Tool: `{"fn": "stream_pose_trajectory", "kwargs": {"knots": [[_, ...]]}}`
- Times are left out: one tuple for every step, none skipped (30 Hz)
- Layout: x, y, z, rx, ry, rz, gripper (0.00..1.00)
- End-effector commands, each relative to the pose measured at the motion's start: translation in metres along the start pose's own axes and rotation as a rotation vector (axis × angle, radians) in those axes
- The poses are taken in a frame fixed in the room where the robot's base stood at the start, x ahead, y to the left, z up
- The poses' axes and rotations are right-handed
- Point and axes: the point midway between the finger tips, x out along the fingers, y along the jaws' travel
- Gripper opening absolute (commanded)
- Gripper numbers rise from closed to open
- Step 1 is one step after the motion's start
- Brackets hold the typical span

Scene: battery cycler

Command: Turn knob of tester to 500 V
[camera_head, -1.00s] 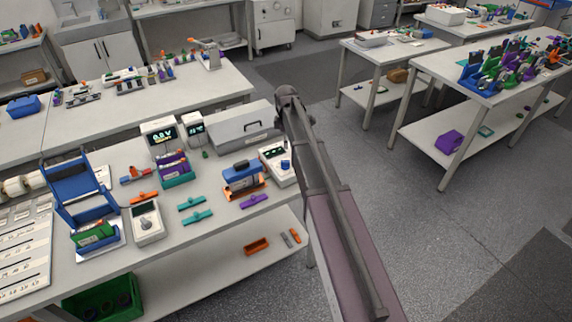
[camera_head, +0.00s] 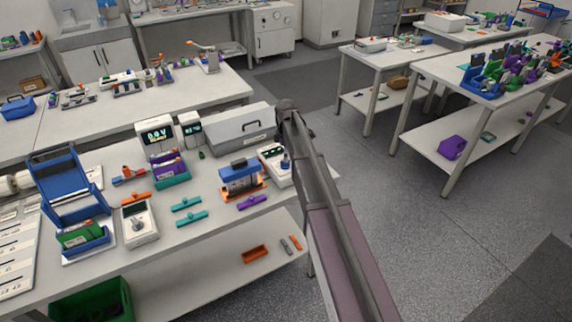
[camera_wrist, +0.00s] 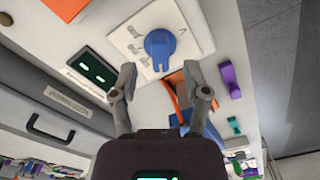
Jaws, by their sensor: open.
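The tester is a white box with a dark display and a blue knob. In the wrist view the tester (camera_wrist: 205,15) fills the upper middle, with its knob (camera_wrist: 160,46) on a pale dial plate whose marks are too small to read. I cannot tell the knob's setting. In the head view the tester (camera_head: 269,152) is partly hidden by my arm, which also hides the gripper.
A blue device in an orange holder (camera_head: 257,194) stands close beside the tester. A grey case (camera_head: 232,129) lies behind it. A second white meter with a grey knob (camera_head: 139,221) is at the left. Purple and teal clips lie in front. The floor right of the bench is clear.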

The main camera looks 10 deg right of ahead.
Motion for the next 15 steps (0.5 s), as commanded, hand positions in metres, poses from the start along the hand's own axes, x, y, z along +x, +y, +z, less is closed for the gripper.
{"fn": "stream_pose_trajectory", "kwargs": {"knots": [[0.008, 0.000, 0.000, 0.000, 0.000, 0.000, 0.60], [0.010, 0.000, 0.000, 0.000, 0.000, 0.000, 0.60], [0.013, 0.000, 0.000, 0.000, 0.000, 0.000, 0.60], [0.015, 0.000, 0.000, 0.000, 0.000, 0.000, 0.60], [0.017, 0.000, 0.000, 0.000, 0.000, 0.000, 0.60], [0.019, 0.000, 0.000, 0.000, 0.000, 0.000, 0.60], [0.021, 0.000, 0.000, 0.000, 0.000, 0.000, 0.60], [0.022, 0.000, 0.000, 0.000, 0.000, 0.000, 0.60], [0.024, 0.000, 0.000, 0.000, 0.000, 0.000, 0.60], [0.025, 0.000, 0.000, 0.000, 0.000, 0.000, 0.60], [0.026, 0.000, 0.000, -0.001, 0.000, 0.000, 0.60], [0.027, 0.000, -0.001, -0.001, 0.000, 0.000, 0.60], [0.028, 0.000, -0.001, -0.001, 0.000, 0.000, 0.60], [0.028, 0.000, -0.001, -0.001, 0.000, 0.000, 0.60], [0.029, 0.000, -0.001, -0.001, 0.000, 0.000, 0.60]]}}
